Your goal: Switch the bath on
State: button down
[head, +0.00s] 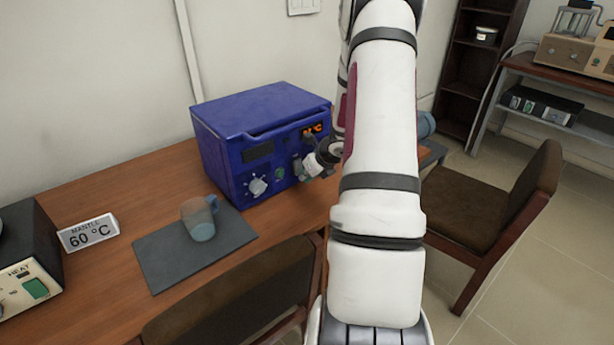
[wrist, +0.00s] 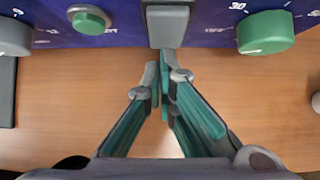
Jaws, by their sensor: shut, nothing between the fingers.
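The bath appears to be the blue box (head: 250,130) on the wooden table. Its front has a dark display, a lit orange display (head: 312,129), a pale dial (head: 257,186) and a small green button. In the wrist view its blue panel (wrist: 125,12) runs along the top, with a green button (wrist: 90,20), a grey block-shaped control (wrist: 167,25) and a green knob (wrist: 266,32). My gripper (wrist: 164,75) is shut and empty, its tips just below the grey control; contact is unclear. In the head view my gripper (head: 303,168) is partly hidden at the panel's right side.
A mug (head: 199,220) stands on a dark mat (head: 160,262) before the box. A sign (head: 88,232) reading 60 °C and a heater unit (head: 25,270) stand at left. Chairs (head: 235,295) (head: 480,190) stand at the table's front and to the right.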

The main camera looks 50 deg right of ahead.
jog(key=shift+b, duration=0.3)
jog(key=b, duration=0.3)
jog(key=shift+w+d+f+t, duration=0.1)
jog(key=shift+w+f+t, duration=0.2)
jog(key=shift+w+f, duration=0.05)
jog(key=shift+r, duration=0.35)
jog(key=shift+r+p, duration=0.65)
jog(key=shift+r, duration=0.05)
jog(key=shift+s, duration=0.15)
